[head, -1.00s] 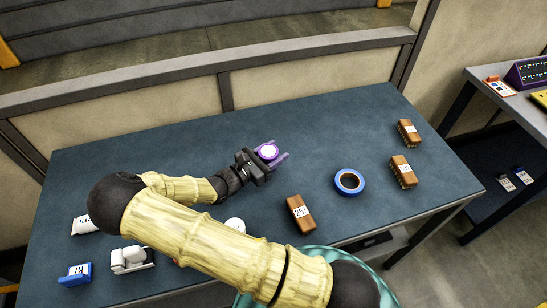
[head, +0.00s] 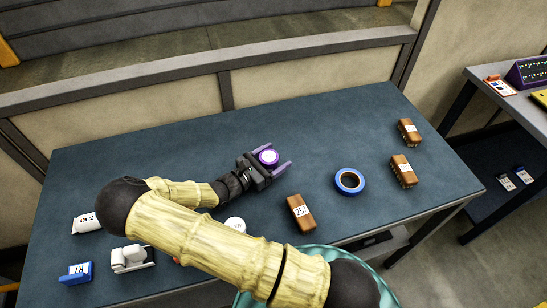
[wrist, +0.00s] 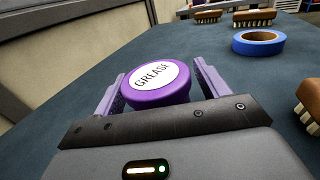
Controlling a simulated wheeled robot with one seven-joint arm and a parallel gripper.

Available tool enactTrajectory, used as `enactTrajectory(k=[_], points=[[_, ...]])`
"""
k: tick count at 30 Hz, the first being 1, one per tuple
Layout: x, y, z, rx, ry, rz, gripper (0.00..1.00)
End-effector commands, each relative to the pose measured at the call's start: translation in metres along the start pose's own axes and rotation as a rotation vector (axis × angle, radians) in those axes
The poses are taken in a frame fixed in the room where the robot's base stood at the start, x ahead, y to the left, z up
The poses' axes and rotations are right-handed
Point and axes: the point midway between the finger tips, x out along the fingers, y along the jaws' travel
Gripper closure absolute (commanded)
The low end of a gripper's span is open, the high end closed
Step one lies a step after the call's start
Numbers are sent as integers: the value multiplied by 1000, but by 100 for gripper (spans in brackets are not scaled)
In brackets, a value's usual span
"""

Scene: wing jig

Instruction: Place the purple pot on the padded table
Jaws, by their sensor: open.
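The purple pot (head: 268,157) has a white lid label that reads GREASE in the wrist view (wrist: 158,78). It stands upright on the blue-grey padded table (head: 320,130). My gripper (head: 276,159) is open at table height, with one finger on each side of the pot. In the wrist view a gap shows between the pot and the right finger; the left finger is closer to it. The pot's lower part is hidden behind the gripper body.
A blue tape roll (head: 349,181) and brown brushes (head: 300,212), (head: 403,170), (head: 408,132) lie to the right. A white round item (head: 235,225), a white packet (head: 86,223), a white device (head: 131,258) and a blue box (head: 75,273) are nearer. The table's far middle is clear.

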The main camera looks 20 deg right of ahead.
Motion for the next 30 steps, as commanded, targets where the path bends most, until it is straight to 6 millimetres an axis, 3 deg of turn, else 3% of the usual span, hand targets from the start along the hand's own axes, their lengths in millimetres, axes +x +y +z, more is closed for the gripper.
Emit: enactTrajectory(k=[5,19,30], points=[[-2,0,4,0,0,1,26],[-70,1,3,2,1,2,26],[-75,0,4,-1,0,0,26]])
